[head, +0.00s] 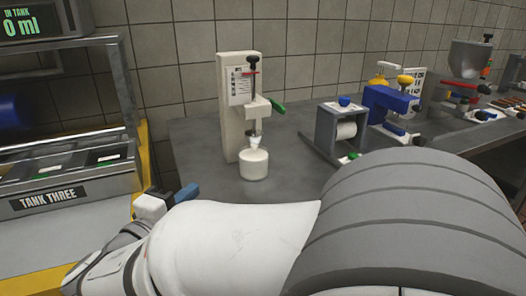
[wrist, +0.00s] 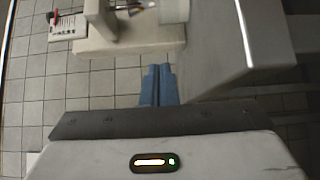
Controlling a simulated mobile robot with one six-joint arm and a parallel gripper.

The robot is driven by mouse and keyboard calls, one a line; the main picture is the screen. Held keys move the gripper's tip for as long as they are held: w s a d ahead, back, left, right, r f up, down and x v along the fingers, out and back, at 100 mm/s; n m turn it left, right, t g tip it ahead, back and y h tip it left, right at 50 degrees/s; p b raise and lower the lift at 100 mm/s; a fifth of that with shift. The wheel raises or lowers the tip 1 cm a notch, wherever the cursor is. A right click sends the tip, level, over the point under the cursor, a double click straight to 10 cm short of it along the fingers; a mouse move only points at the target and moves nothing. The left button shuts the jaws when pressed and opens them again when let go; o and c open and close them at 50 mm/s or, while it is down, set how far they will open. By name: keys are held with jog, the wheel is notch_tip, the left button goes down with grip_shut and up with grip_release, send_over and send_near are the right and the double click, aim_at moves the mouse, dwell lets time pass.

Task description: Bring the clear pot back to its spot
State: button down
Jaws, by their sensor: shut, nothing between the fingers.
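A small whitish pot (head: 254,165) stands upright under the nozzle of a cream-coloured dispenser stand (head: 235,110) on the grey counter. I cannot tell whether this is the clear pot; no plainly see-through pot shows. My gripper (head: 186,192) is at the counter's left edge, left of the pot and apart from it. In the wrist view my gripper's blue fingers (wrist: 160,72) are together and empty. The stand's pale body (wrist: 105,40) shows there beyond the fingertips.
A tray labelled TANK THREE (head: 70,195) is on the left. A grey roll holder (head: 340,130), a blue press (head: 390,105) and a grey hopper (head: 470,60) stand to the right. My arm hides the front of the counter (head: 295,165).

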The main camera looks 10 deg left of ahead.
jog(key=b, duration=0.1)
send_near(240, 158)
jog(key=w, duration=0.1)
jog(key=w+a, duration=0.2)
jog(key=shift+w, duration=0.35)
jog(key=shift+w+d+b, duration=0.35)
jog(key=shift+w+d, duration=0.35)
jog(key=shift+d, duration=0.3)
jog(key=shift+w+d+r, duration=0.1)
jog(key=shift+w+d, duration=0.25)
jog(key=shift+d, duration=0.35)
jog(key=shift+w+b, duration=0.1)
jog(key=shift+b, duration=0.2)
